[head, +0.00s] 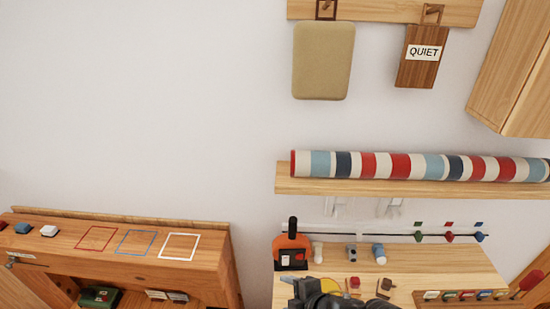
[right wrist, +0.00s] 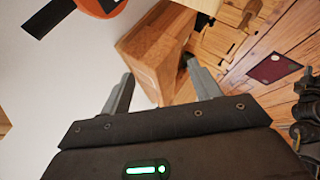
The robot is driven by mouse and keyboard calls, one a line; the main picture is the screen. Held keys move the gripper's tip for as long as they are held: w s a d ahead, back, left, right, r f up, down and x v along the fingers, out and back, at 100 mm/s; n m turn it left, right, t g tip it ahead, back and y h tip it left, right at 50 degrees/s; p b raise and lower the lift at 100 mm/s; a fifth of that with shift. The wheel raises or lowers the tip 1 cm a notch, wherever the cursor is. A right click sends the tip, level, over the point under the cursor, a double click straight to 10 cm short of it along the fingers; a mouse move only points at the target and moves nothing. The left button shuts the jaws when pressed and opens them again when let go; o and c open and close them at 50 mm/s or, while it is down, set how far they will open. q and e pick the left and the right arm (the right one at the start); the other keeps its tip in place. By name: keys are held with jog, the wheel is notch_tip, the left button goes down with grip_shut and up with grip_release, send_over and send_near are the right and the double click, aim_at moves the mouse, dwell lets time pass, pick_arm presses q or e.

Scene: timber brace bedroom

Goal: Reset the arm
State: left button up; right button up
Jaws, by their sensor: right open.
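My right gripper (right wrist: 160,72) shows in the right wrist view with its two grey fingers spread apart and nothing between them. Past the fingers is a wooden block-like piece of furniture (right wrist: 158,55); I cannot tell how far off it is. In the head view, a dark part of an arm of mine (head: 325,295) rises at the bottom edge, in front of the wooden worktop. Its fingers cannot be made out there. My left gripper is not in view.
A wooden worktop (head: 450,262) holds an orange-and-black object (head: 291,247) and several small items. A striped roll (head: 400,166) lies on the shelf above. At left, a wooden desk (head: 60,240) has three coloured outlines. The wall between them is bare.

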jog(key=s+d+f+m+g+h, duration=0.2)
jog(key=s+d+f+m+h, duration=0.1)
jog(key=s+d+m, duration=0.75)
jog(key=s+d+f+m+g+h, duration=0.2)
jog(key=s+d+f+m+h, duration=0.1)
jog(key=s+d+m, duration=0.7)
notch_tip(320, 180, down, 32)
jog(key=n+g+b, duration=0.1)
jog(key=n+b, duration=0.1)
jog(key=b, duration=0.5)
jog(key=s+d+f+b, duration=0.1)
jog(key=s+f+b, duration=0.2)
jog(key=s+f, duration=0.5)
jog(key=s+d+f+g+b, duration=0.1)
jog(key=s+f+b, duration=0.3)
jog(key=s+f, duration=0.4)
notch_tip(320, 180, down, 8)
jog(key=shift+d+r+h, duration=0.2)
jog(key=shift+d+h, duration=0.1)
jog(key=shift+d, duration=0.35)
